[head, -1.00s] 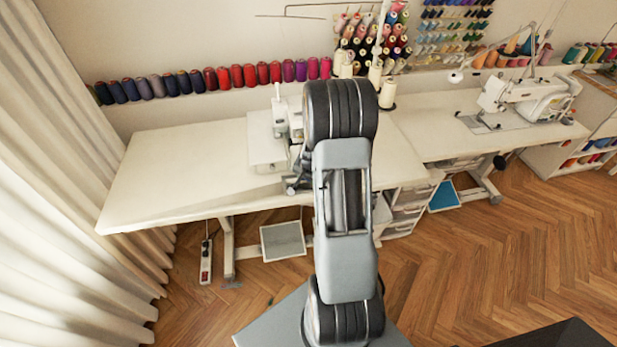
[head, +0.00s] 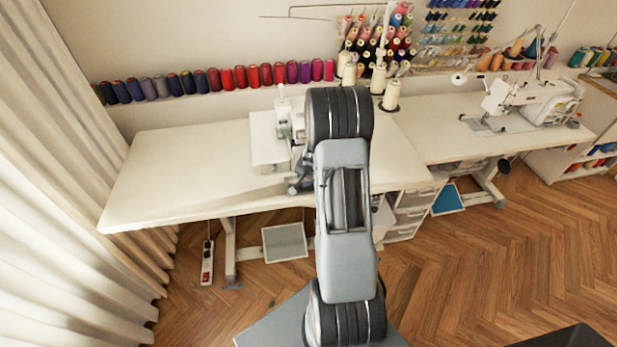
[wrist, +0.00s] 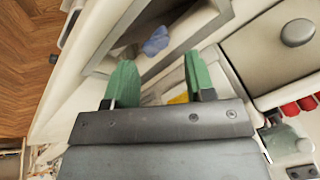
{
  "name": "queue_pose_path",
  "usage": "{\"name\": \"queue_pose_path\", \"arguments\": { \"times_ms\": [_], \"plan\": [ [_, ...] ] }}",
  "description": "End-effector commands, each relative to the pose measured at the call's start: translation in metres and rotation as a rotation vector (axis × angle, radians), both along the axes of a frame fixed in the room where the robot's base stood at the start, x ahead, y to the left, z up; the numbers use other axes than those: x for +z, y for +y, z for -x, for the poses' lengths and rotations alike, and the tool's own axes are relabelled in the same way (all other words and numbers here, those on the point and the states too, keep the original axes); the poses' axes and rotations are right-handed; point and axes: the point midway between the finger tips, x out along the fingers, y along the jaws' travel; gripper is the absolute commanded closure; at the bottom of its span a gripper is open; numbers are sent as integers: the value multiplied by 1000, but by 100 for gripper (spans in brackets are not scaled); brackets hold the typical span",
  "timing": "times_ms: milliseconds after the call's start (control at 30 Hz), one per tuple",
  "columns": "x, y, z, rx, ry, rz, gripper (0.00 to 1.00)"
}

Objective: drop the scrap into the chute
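A small blue piece (wrist: 155,40), probably the scrap, shows in the wrist view beyond my fingertips. It lies at or above a pale-rimmed recess with a grey inside (wrist: 193,24), which may be the chute; I cannot tell if it touches it. My gripper (wrist: 160,78) has its two green fingers well apart, with the blue piece beyond them and not clamped. A small yellow thing (wrist: 178,99) shows between the fingers, lower down. In the head view my arm hides most of the gripper and the spot in front of it.
A white sewing table (head: 170,165) stands ahead, with a second table and a sewing machine (head: 535,100) at right. Thread spools (head: 265,74) line the back. Wooden floor is open at right.

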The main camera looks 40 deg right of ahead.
Motion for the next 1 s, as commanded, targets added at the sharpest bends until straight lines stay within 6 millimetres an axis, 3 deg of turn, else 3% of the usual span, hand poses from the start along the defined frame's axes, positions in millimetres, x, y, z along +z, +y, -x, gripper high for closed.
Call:
{"name": "queue_pose_path", "arguments": {
  "times_ms": [167,500,1000],
  "plan": [
    [0,0,0,0,0,0,33],
    [6,0,2,0,-1,0,33],
    [94,8,32,0,-4,2,33]
  ]
}}
